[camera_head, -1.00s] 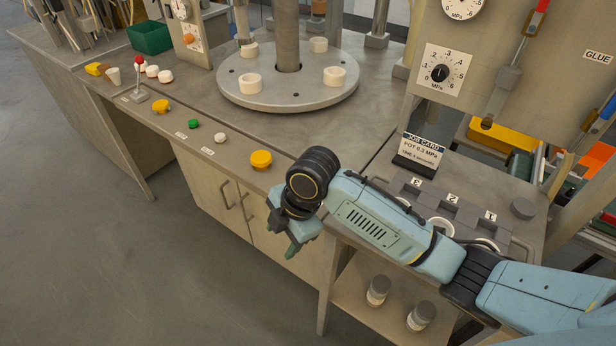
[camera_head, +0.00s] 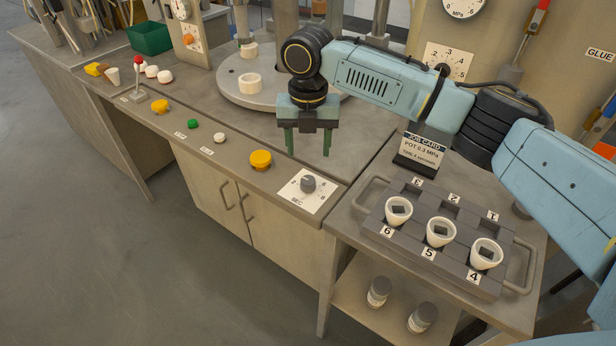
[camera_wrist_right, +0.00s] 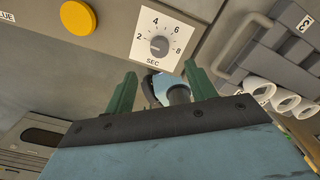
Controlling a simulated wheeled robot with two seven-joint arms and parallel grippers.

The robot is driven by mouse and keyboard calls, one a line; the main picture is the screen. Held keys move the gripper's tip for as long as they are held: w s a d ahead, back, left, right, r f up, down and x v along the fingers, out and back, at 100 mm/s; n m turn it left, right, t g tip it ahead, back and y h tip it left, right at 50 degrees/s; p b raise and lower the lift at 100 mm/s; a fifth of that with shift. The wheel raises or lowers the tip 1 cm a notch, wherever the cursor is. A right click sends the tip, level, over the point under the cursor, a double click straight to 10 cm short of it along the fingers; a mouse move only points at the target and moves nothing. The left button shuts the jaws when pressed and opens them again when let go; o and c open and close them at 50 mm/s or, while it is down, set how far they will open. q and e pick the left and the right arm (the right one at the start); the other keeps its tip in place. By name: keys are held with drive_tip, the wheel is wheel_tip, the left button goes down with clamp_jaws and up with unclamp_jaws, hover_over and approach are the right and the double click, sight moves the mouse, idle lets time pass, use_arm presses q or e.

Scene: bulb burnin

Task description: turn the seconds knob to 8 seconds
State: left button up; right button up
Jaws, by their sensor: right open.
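The seconds knob (camera_head: 308,184) is a small grey round knob on a white square SEC plate (camera_head: 296,200) near the counter's front edge. In the wrist view the knob (camera_wrist_right: 159,46) shows among the numbers 2, 4, 6 and 8. Its exact setting is too small to tell. My right gripper (camera_head: 308,152) is open and empty, pointing down above the counter, just behind the knob in the head view. In the wrist view its two green fingers (camera_wrist_right: 160,72) are apart, with the knob beyond the tips, not between them. My left gripper is not in view.
A yellow button (camera_head: 260,160) sits left of the plate. A turntable (camera_head: 235,92) with white cups stands behind my right gripper. A job card (camera_head: 420,152) and a grey tray (camera_head: 405,248) with white cups are at the right.

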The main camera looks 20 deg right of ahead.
sight(308, 180)
wheel_tip(308, 180, down, 9)
drive_tip(key=shift+f+b, duration=0.2)
drive_tip(key=shift+b, duration=0.45)
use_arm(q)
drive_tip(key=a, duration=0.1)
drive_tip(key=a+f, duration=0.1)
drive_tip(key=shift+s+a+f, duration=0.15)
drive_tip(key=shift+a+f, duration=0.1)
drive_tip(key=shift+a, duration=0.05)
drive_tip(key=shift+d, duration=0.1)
use_arm(e)
drive_tip(key=shift+c, duration=0.5)
